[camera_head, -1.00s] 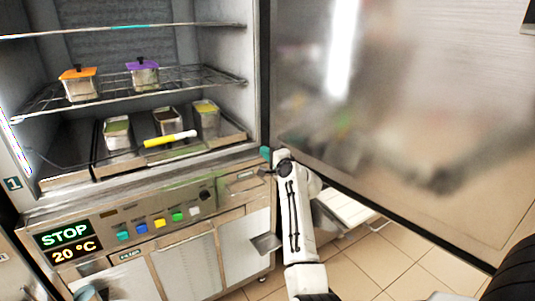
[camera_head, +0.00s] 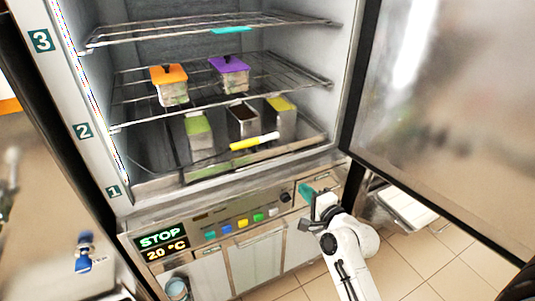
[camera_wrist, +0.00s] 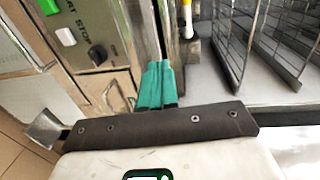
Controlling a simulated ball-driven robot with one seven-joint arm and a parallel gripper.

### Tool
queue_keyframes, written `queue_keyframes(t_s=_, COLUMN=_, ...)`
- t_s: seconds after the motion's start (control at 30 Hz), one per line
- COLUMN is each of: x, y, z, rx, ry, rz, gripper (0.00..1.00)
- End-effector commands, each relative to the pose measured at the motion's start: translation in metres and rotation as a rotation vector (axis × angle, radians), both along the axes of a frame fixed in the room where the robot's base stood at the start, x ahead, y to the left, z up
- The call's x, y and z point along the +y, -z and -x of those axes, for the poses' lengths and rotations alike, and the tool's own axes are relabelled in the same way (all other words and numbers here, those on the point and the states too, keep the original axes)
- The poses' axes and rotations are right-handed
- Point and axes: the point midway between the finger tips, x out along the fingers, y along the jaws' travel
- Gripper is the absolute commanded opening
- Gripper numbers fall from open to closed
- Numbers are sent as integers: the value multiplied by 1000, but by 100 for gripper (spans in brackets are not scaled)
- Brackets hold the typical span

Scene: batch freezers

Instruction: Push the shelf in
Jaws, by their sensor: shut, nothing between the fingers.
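The open freezer cabinet holds wire shelves. The middle wire shelf (camera_head: 290,82) carries a box with an orange lid (camera_head: 169,84) and one with a purple lid (camera_head: 230,74). At the bottom, a tray with a yellow-and-white handle (camera_head: 254,142) lies in front of several open containers. My gripper (camera_head: 308,192) is shut and empty, low in front of the panel's right end, below the shelves. Its teal fingers also show together in the wrist view (camera_wrist: 158,86).
The freezer's large door (camera_head: 450,120) stands open on the right. The control panel (camera_head: 235,222), with a STOP display and coloured buttons, is below the compartment. A blue-topped object (camera_head: 84,250) is at lower left.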

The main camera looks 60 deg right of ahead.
Motion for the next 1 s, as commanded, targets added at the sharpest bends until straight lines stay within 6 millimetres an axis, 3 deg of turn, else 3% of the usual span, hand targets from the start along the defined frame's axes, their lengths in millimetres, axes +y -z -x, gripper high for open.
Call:
queue_keyframes(t_s=0.17, x=-3, y=0, z=-7, rx=-1, ry=-1, rz=-2, gripper=0)
queue_keyframes(t_s=0.7, x=-52, y=9, z=-90, rx=-2, ry=-1, rz=-1, gripper=0)
queue_keyframes(t_s=1.0, x=-68, y=5, z=-114, rx=-1, ry=1, rz=-2, gripper=0)
